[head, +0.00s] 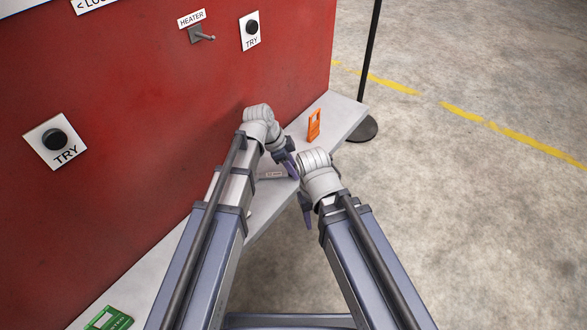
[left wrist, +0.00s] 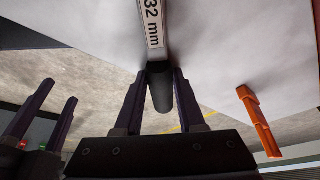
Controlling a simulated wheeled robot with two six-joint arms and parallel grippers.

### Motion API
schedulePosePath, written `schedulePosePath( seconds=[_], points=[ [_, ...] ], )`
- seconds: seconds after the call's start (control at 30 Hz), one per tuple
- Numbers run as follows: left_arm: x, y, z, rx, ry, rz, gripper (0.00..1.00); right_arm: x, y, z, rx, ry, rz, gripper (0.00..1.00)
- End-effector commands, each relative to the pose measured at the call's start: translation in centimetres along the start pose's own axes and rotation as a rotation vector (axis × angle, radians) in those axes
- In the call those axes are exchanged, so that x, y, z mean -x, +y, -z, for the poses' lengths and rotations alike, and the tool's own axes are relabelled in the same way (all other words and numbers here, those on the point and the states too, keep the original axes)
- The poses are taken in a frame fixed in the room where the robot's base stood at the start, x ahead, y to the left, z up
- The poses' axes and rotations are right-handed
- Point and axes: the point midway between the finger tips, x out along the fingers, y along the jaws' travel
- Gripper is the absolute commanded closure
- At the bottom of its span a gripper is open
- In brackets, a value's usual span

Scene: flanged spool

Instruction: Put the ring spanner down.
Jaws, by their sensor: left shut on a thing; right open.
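The ring spanner shows in the left wrist view as a pale bar with a "32 mm" label (left wrist: 152,22) and a dark rounded handle end (left wrist: 161,92). My left gripper (left wrist: 162,85) is shut on that dark end. In the head view the spanner's small label (head: 272,175) shows beside my left gripper (head: 289,165), over the pale shelf. The ring is out of sight, and I cannot tell whether the spanner touches the shelf. My right gripper (head: 306,208) is open and empty, lower and in front of the shelf edge; its fingers also show in the left wrist view (left wrist: 42,115).
The pale shelf (head: 342,112) runs along the red panel (head: 150,110). An orange tag-like piece (head: 314,124) stands on it beyond my left gripper; a green piece (head: 109,319) lies at the near end. A black post (head: 370,60) stands behind the shelf's far end.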

Motion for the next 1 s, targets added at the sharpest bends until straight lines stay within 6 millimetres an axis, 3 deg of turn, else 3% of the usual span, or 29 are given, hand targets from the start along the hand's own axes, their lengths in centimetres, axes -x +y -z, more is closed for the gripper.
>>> schedulePosePath(
  seconds=[0.27,0.7,1.0],
  points=[
    [2.3,0.0,1.0,0.0,0.001,0.0,1.0,2.5,0.2,-0.1,0.0,0.0,0.0,0.5],
    [8.2,-0.1,3.4,0.0,0.001,0.0,1.0,8.8,0.8,-0.5,0.0,0.0,0.0,0.5],
    [9.2,-0.1,3.9,0.0,0.001,0.0,1.0,9.9,0.9,-0.6,0.0,0.0,0.0,0.5]
  ],
)
